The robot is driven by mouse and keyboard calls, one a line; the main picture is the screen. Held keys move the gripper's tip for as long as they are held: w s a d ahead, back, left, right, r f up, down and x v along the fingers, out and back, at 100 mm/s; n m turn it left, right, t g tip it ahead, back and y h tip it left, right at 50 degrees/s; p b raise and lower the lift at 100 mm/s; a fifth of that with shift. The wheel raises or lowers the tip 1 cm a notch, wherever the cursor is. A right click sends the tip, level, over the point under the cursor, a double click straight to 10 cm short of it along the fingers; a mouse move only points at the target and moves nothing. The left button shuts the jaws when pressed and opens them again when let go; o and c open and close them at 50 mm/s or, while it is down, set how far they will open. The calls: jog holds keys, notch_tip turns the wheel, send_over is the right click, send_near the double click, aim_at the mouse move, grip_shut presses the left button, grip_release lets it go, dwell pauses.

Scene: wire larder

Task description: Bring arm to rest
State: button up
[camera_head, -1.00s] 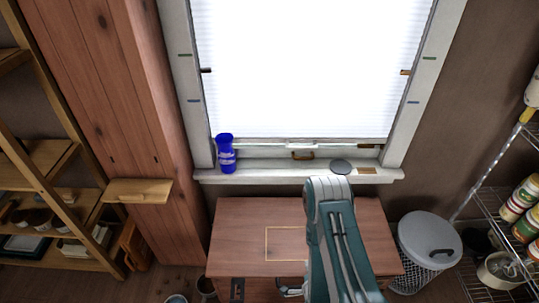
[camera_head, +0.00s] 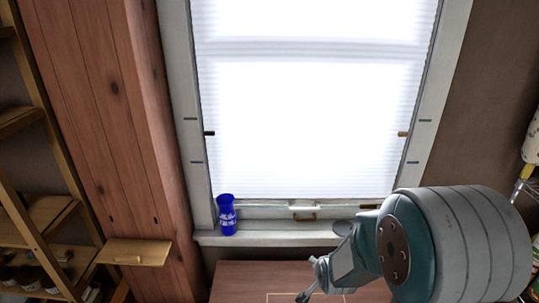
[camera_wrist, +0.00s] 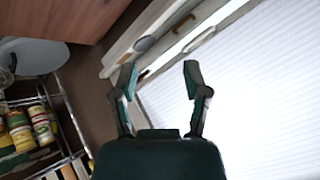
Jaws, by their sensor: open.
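My gripper (camera_wrist: 160,76) is open and empty in the wrist view, its two fingers spread apart with the window and sill beyond them. In the head view my gripper (camera_head: 312,290) shows small at the lower middle, in front of the wooden table (camera_head: 240,279). My arm is folded up large at the lower right of the head view and hides part of the sill and table. The wrist picture is tilted.
A blue vase (camera_head: 227,216) stands on the left of the window sill (camera_head: 270,239). A small wooden shelf (camera_head: 135,252) juts out at left.

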jog(key=s+d+r+n+g, duration=0.1)
jog(key=s+r+n+g, duration=0.2)
jog(key=s+r+n, duration=0.5)
jog(key=s+r, duration=1.3)
jog(key=s, duration=0.3)
jog(key=shift+s+d+r, duration=0.2)
jog(key=shift+s+d, duration=0.1)
jog(key=shift+s, duration=0.05)
